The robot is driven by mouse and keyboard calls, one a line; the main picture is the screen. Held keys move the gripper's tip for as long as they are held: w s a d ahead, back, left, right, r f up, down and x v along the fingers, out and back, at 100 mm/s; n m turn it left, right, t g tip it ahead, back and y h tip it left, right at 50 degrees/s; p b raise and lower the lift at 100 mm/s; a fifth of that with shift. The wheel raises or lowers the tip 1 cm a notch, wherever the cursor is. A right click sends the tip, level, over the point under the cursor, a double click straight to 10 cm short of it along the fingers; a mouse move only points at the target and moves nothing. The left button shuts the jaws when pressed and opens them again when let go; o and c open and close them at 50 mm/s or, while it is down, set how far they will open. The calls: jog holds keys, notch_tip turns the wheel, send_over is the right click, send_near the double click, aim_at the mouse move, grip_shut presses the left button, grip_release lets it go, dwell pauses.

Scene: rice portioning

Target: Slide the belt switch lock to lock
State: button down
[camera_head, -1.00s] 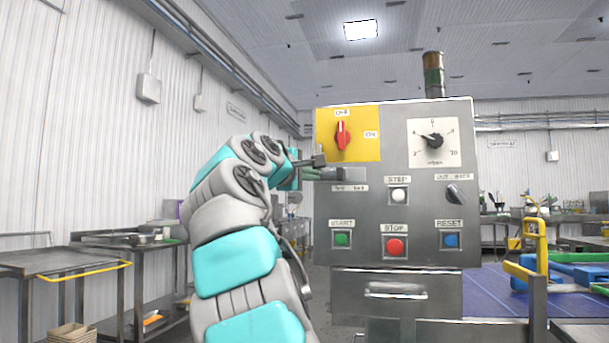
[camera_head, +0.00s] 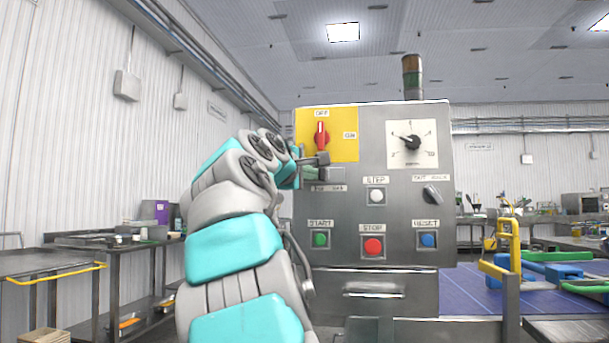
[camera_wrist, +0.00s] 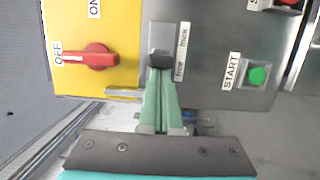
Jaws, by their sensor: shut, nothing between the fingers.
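The switch lock is a dark slider knob (camera_wrist: 160,59) in a short metal track beside a label reading "free" and "lock" (camera_wrist: 183,52). The knob sits about midway along the label in the wrist view. My gripper (camera_wrist: 160,78) is shut, with its green fingers ending right against the "free" side of the knob. Whether they press on it I cannot tell. The red belt switch (camera_wrist: 90,58) on its yellow plate points to OFF; it also shows in the head view (camera_head: 321,136). In the head view my gripper (camera_head: 316,174) partly covers the lock area.
The grey control panel (camera_head: 400,275) carries a START button (camera_head: 320,239), a STOP button (camera_head: 373,247), a RESET button (camera_head: 428,240) and a dial (camera_head: 411,142). A thin metal bar (camera_wrist: 125,92) lies close beside my fingers. A metal table (camera_head: 110,240) stands at left.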

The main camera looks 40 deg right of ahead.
jog(key=shift+s+d, duration=0.7)
jog(key=shift+s, duration=0.15)
jog(key=shift+s+d+f, duration=0.1)
jog(key=shift+s+d, duration=0.1)
jog(key=shift+w+a, duration=0.25)
jog(key=s+a, duration=0.1)
jog(key=a, duration=1)
jog(key=shift+s, duration=0.4)
